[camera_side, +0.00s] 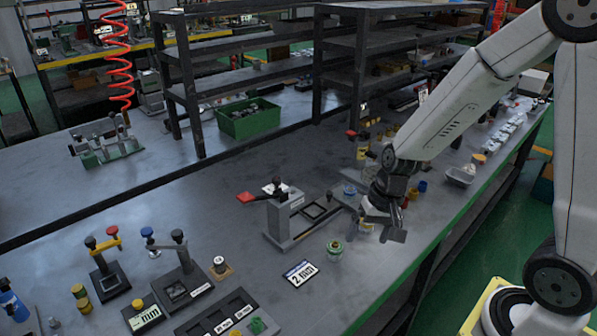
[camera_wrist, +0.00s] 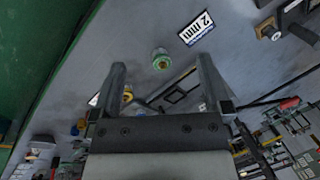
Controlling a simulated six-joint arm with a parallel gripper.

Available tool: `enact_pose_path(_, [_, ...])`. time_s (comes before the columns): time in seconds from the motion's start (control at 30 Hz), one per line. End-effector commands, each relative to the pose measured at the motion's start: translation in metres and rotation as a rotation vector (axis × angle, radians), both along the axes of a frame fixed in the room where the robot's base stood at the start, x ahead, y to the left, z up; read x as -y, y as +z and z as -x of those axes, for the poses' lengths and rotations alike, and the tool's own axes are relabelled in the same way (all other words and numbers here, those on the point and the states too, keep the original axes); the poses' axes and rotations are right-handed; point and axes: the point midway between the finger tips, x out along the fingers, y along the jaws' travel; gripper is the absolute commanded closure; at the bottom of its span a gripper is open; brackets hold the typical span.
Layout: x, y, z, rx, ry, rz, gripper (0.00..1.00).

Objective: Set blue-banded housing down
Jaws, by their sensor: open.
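My gripper (camera_side: 380,224) is open and hangs low over the bench, near its green front edge. In the wrist view its two fingers are spread wide with nothing held between them. A clear cup-like housing with a bluish band (camera_side: 350,189) stands on the bench just left of my gripper in the side view. Another small pale piece (camera_side: 366,227) shows by the fingertips, partly hidden, and its band is unclear. A green-banded housing (camera_side: 335,250) stands upright nearer the camera. It also shows beyond the fingers in the wrist view (camera_wrist: 161,60).
A "2 mm" sign (camera_side: 300,273) lies beside the green-banded housing. A grey fixture with a red handle (camera_side: 285,215) stands left of my gripper. Toggle clamps (camera_side: 180,275) stand at lower left. Small parts crowd the bench behind my arm. The bench front is mostly clear.

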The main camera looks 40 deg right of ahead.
Motion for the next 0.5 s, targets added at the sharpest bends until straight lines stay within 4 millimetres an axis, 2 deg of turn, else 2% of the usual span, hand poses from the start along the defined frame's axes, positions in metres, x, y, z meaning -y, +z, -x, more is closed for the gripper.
enact_pose_path(0.1, [-0.005, 0.010, 0.013, 0.054, 0.200, 0.104, 0.02])
enact_pose_path(0.23, [-0.008, 0.018, 0.023, 0.105, 0.382, 0.195, 0.02])
enact_pose_path(0.5, [-0.011, 0.025, 0.031, 0.158, 0.561, 0.281, 0.02])
